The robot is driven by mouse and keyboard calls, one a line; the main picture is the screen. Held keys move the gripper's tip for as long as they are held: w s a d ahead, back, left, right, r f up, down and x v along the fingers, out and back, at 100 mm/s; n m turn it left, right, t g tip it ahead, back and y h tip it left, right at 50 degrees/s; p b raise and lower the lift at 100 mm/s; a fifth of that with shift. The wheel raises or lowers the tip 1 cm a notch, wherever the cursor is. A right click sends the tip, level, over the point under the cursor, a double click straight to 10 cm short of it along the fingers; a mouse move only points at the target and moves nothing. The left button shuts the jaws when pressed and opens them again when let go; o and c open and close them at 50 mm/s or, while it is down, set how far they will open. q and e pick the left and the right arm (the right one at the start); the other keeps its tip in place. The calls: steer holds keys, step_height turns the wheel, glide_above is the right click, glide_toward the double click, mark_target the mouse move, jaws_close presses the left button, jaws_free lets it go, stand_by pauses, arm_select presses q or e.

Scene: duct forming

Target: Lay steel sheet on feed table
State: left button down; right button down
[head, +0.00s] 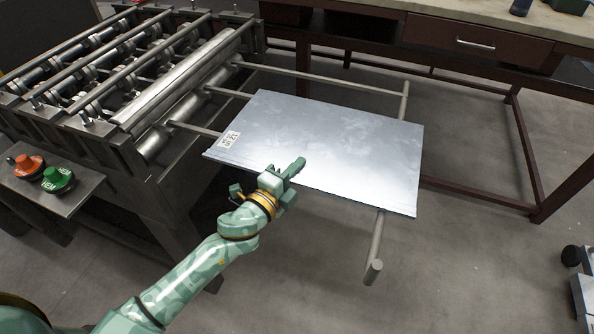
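The steel sheet (335,140) is a flat grey rectangle with a small white printed label near its left end. It lies over the bars of the feed table (375,245), which stick out to the right of the roll-forming machine. The sheet looks roughly level, but I cannot tell whether it rests fully on the bars. My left gripper (292,170) is at the sheet's near edge, left of its middle, with a finger showing over the top face. Whether its fingers are closed on the edge is hidden. My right gripper is not in view.
The forming machine (130,75) with its rollers stands at the left. A red button (28,164) and a green button (57,179) sit on a shelf at its near side. A workbench (470,30) with a drawer stands behind. The floor at front right is mostly clear.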

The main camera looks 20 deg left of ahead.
arm_select(q)
steer(key=shift+r, duration=0.2)
steer(key=shift+f, duration=0.2)
steer(key=c, duration=1.7)
jaws_free()
steer(key=shift+f, duration=0.1)
